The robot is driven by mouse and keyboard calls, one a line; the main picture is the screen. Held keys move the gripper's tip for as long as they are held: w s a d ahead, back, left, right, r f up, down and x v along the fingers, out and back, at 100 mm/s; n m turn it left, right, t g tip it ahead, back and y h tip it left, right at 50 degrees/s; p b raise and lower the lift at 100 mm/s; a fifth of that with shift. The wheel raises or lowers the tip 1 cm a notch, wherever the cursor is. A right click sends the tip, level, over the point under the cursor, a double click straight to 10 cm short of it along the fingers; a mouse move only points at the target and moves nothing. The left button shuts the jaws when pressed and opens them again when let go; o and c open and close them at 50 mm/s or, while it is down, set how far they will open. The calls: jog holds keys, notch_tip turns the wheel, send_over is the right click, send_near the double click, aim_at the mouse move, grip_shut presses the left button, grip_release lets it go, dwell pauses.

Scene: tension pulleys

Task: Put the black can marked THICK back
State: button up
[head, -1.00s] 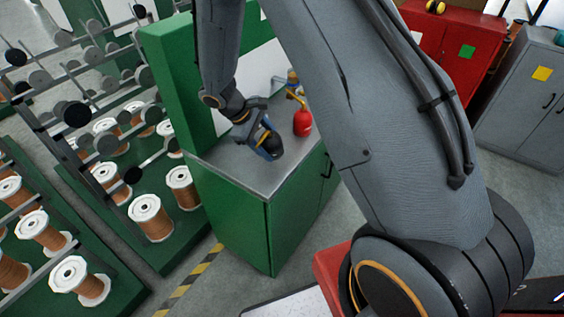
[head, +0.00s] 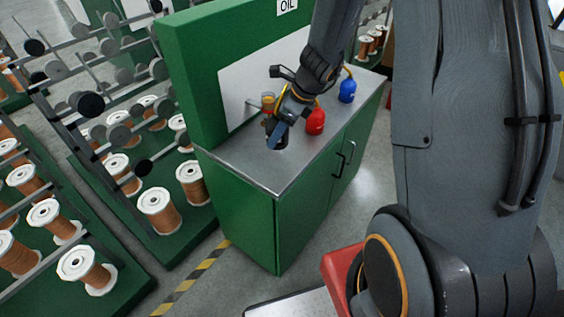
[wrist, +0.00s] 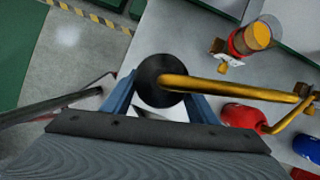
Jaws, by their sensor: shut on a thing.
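The black can (wrist: 152,78) with a long brass spout is between my gripper's blue fingers in the wrist view. In the head view my gripper (head: 277,134) is shut on the can (head: 269,124), over the left part of the steel top (head: 250,172) of the green cabinet. My fingers partly cover the can, and I cannot read its marking. I cannot tell whether its base touches the top. The red can (head: 316,122) stands just right of my gripper, and the blue can (head: 347,91) stands farther back.
An amber cup (head: 268,102) sits by the backboard (head: 232,95); it also shows in the wrist view (wrist: 258,36). An OIL sign (head: 287,7) is above. Racks with copper wire spools (head: 158,212) stand left. The top's front corner is bare.

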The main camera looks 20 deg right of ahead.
jog(key=m, duration=0.1)
jog(key=d+m+h, duration=0.1)
jog(key=shift+w+r+m+t, duration=0.25)
jog(key=shift+r+m+t, duration=0.05)
jog(key=shift+t, duration=0.1)
jog(key=shift+d+f, duration=0.2)
jog(key=shift+f, duration=0.1)
notch_tip(320, 180, down, 9)
jog(key=b, duration=0.4)
jog(key=shift+w+f, duration=0.1)
jog(key=shift+f, duration=0.05)
jog(key=o, duration=1.4)
jog(key=shift+c, duration=0.2)
